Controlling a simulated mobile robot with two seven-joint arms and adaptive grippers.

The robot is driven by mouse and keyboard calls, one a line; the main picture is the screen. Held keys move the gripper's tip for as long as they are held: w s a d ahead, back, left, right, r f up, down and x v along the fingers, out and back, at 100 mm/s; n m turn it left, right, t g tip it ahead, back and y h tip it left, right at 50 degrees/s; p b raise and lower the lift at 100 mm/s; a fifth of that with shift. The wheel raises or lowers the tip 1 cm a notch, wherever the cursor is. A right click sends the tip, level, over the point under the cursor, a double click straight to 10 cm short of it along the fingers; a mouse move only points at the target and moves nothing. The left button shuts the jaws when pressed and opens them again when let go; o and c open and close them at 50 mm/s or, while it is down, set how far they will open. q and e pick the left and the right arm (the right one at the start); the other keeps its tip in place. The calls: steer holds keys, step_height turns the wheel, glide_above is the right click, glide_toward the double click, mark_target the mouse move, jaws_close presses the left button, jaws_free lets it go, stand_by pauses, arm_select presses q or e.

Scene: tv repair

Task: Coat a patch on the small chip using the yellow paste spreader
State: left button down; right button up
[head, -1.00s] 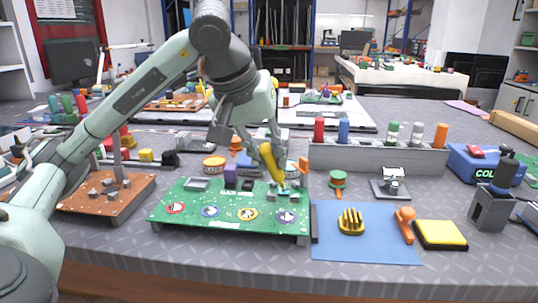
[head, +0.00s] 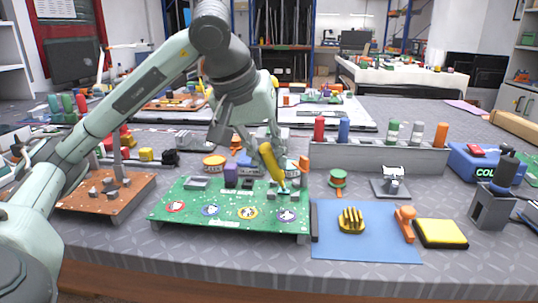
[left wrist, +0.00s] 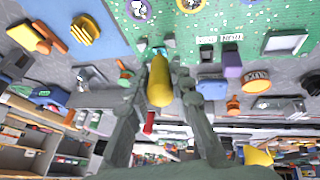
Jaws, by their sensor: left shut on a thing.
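My left gripper (head: 266,152) is shut on the yellow paste spreader (head: 269,167) and holds it tilted, tip down, over the right part of the green circuit board (head: 190,219). In the left wrist view the yellow spreader (left wrist: 160,86) sits between the two fingers of my left gripper (left wrist: 158,76). Its tip is at a small chip (head: 283,196) near the board's right edge, with a teal patch by the tip. The tip partly hides the chip, and I cannot tell whether they touch. My right gripper is not in view.
A blue mat (head: 345,247) with a yellow ribbed piece (head: 351,221) and an orange tool (head: 405,225) lies right of the board. A yellow-black pad (head: 441,234) lies beside it. A grey rack (head: 372,158) with coloured cylinders stands behind. A brown board (head: 80,205) lies left.

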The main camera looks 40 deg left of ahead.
arm_select(q)
steer(key=shift+w+d+p, duration=0.15)
steer(key=shift+d+p, duration=0.15)
steer(key=shift+p, duration=0.1)
steer(key=shift+a, duration=0.15)
steer(key=shift+s+a+b, duration=0.35)
steer(key=shift+a+b, duration=0.15)
steer(key=shift+b, duration=0.05)
steer(key=shift+r, duration=0.1)
steer(key=shift+d, duration=0.1)
